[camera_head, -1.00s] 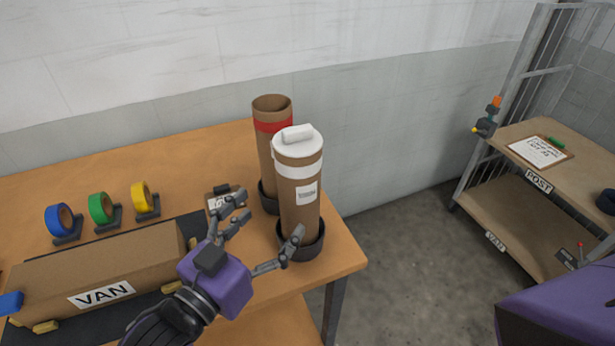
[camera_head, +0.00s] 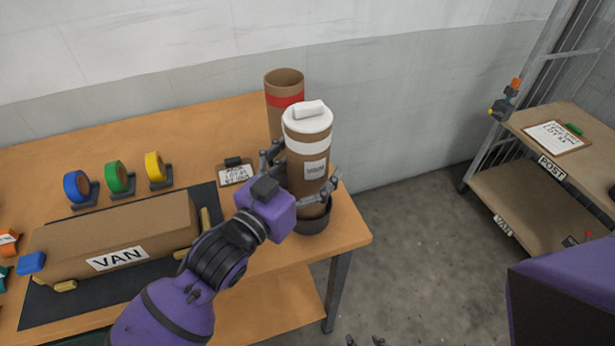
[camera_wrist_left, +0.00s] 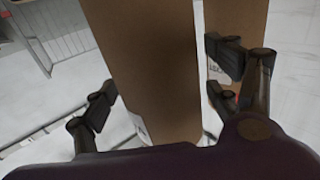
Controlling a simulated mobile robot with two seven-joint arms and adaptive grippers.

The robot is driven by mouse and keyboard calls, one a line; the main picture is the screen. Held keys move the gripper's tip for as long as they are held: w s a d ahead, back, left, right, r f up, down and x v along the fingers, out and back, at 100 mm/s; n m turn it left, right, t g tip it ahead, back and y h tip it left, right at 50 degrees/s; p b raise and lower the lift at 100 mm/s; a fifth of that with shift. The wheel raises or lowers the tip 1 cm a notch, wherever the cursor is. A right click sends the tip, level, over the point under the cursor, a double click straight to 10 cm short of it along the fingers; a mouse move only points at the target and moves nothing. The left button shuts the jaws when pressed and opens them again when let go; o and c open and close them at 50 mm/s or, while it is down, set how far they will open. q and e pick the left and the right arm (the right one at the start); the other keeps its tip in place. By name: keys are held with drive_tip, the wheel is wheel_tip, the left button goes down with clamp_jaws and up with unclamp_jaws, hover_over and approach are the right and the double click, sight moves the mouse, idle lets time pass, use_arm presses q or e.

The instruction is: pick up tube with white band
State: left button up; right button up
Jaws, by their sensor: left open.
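The tube with the white band (camera_head: 307,150) is brown card with a white cap and a printed label. It stands upright, its foot in a black round holder (camera_head: 313,225) near the table's right corner. My left gripper (camera_head: 304,172) is open, with its fingers on either side of the tube's lower half. In the left wrist view the tube (camera_wrist_left: 155,65) fills the space between the open fingers; I cannot tell whether they touch it. My right gripper seems to show only as small dark tips (camera_head: 365,341) at the bottom edge.
A tube with a red band (camera_head: 285,93) stands close behind. A clipboard (camera_head: 236,174), tape rolls (camera_head: 118,177) and a box marked VAN (camera_head: 115,235) are on the table (camera_head: 120,145) to the left. A shelf cart marked POST (camera_head: 552,168) stands at right, across open floor.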

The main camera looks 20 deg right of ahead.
use_arm(q)
drive_tip(key=c, duration=1.4)
